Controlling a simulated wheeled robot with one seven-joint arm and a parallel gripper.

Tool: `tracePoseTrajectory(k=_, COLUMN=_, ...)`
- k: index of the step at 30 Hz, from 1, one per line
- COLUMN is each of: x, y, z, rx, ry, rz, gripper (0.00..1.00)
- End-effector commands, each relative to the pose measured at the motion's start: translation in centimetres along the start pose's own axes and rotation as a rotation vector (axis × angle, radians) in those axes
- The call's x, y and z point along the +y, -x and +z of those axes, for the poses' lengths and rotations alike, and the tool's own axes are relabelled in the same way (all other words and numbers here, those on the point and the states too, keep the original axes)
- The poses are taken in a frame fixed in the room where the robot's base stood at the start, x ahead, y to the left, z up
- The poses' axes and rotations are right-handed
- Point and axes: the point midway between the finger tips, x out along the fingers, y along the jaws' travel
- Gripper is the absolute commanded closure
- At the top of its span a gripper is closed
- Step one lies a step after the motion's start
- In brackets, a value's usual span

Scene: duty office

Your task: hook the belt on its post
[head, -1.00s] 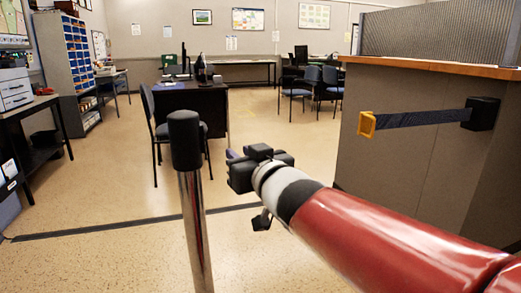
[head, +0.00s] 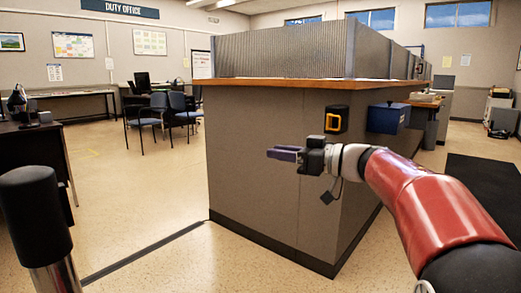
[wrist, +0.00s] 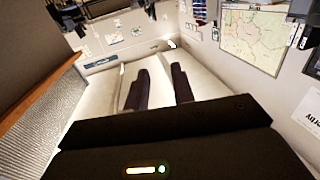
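The post (head: 35,215) stands at the lower left of the head view, with a black cap and a shiny metal shaft. The black belt box (head: 343,112) is on the counter's side face. The yellow belt buckle (head: 333,122) shows right at the box, and no length of strap is visible. My gripper (head: 272,153) is in front of the counter, lower and left of the buckle, apart from it, pointing left. The wrist view shows its two dark fingers (wrist: 160,72) apart with nothing between them.
The grey counter (head: 265,150) with a wooden top (head: 280,82) fills the middle. A blue box (head: 388,118) sits to its right. Chairs (head: 165,108) and a dark desk (head: 35,150) stand at the left. The floor between post and counter is clear.

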Motion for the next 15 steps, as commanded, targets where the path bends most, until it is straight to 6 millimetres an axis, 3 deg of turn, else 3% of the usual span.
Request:
tracePoseTrajectory(k=9, x=-0.1, y=-5.1, z=0.0, rx=0.002, ry=-0.001, rz=-0.004, gripper=0.75)
tracePoseTrajectory(k=15, x=-0.1, y=-7.0, z=-0.1, rx=0.003, ry=0.001, rz=-0.002, gripper=0.75)
